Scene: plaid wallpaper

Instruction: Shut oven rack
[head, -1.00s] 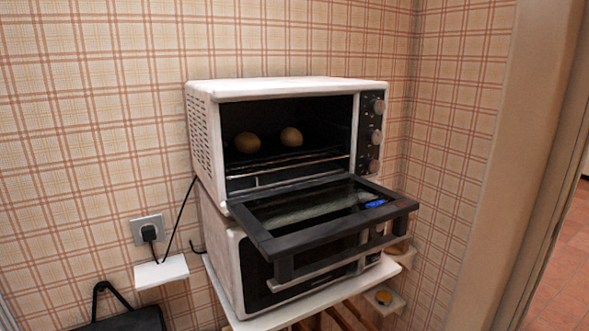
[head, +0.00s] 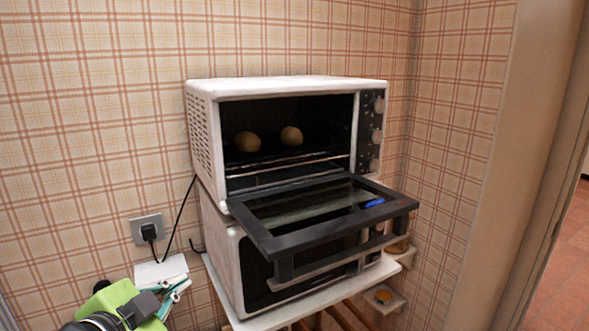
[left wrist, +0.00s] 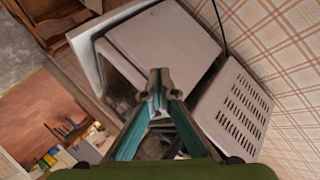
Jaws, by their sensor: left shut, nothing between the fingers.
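A white toaster oven (head: 290,88) stands on top of another white appliance. Its dark-framed glass door (head: 320,215) hangs open, about level and pointing outward. Inside, a wire rack (head: 288,163) sits in the cavity, with two round buns (head: 247,142) behind it. My left gripper (head: 181,287) is at the lower left of the head view, left of the lower appliance and apart from the door. In the left wrist view its teal fingers (left wrist: 157,82) meet at the tips and are empty. The oven's vented side (left wrist: 232,108) shows there at the right. My right gripper is not in view.
The lower white appliance (head: 229,262) rests on a white shelf (head: 310,300). A wall socket (head: 147,229) with a plug and black cord is on the plaid wall at left. Small shelves (head: 383,299) stand at the right. A door frame is at far right.

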